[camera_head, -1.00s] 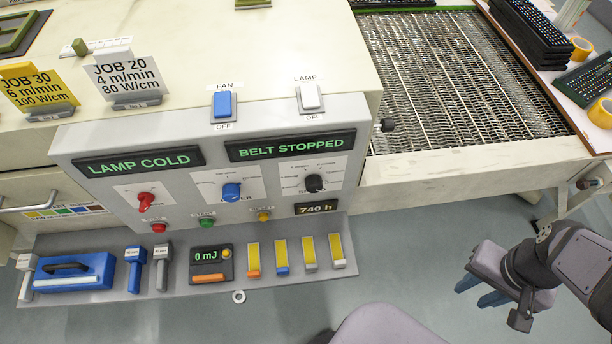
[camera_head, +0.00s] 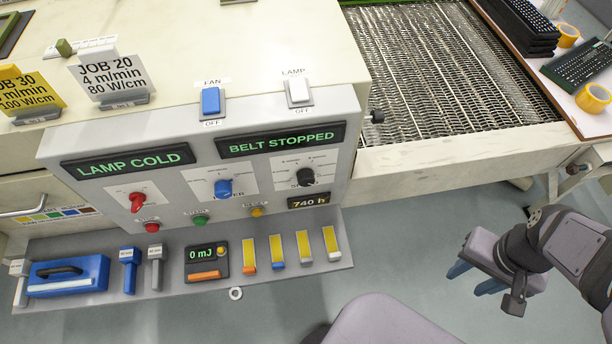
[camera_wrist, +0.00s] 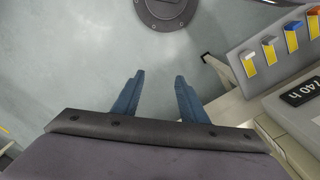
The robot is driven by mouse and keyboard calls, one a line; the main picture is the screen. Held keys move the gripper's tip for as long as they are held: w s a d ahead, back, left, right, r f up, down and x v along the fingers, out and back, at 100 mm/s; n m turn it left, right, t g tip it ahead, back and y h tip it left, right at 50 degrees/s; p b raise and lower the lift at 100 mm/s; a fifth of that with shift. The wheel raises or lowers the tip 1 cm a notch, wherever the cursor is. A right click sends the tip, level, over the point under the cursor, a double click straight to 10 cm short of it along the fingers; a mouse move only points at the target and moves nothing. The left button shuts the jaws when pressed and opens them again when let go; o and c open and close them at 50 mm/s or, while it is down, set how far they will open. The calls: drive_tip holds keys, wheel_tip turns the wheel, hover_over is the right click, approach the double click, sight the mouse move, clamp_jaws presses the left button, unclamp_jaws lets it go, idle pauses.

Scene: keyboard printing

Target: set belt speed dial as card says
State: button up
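The black belt speed dial (camera_head: 305,177) is the rightmost of three knobs on the grey control panel (camera_head: 110,212); its scale is too small to read. The green display (camera_head: 282,140) above it reads BELT STOPPED. A white card (camera_head: 112,72) reads JOB 20, 4 m/min, 80 W/cm. A yellow card (camera_head: 28,92) reads JOB 30, 100 W/cm, partly cut off at the left. My gripper (camera_head: 470,280) is right of the panel over the floor, well apart from the dial. In the wrist view my gripper (camera_wrist: 157,95) has its blue fingers apart, with nothing between them.
A red knob (camera_head: 137,201) and blue knob (camera_head: 223,189) sit left of the dial. A shelf with tools and strips (camera_head: 340,262) juts out below the panel. The mesh belt (camera_head: 440,75) lies at the upper right. Floor between gripper and panel looks clear.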

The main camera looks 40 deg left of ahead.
drive_tip(key=shift+a+r, duration=0.15)
drive_tip(key=shift+a, duration=0.25)
drive_tip(key=n+t+y+p, duration=0.35)
drive_tip(key=n+p, duration=0.25)
drive_tip(key=n, duration=0.3)
approach(306, 178)
drive_tip(key=shift+w+a+f+h, duration=0.2)
drive_tip(key=shift+a+f, duration=0.1)
drive_tip(key=shift+f, duration=0.25)
drive_tip(key=shift+w+a+f+h, duration=0.2)
drive_tip(key=shift+a+f, duration=0.1)
drive_tip(key=shift+f, duration=0.25)
drive_tip(key=shift+p+x, duration=0.45)
drive_tip(key=shift+x, duration=3.15)
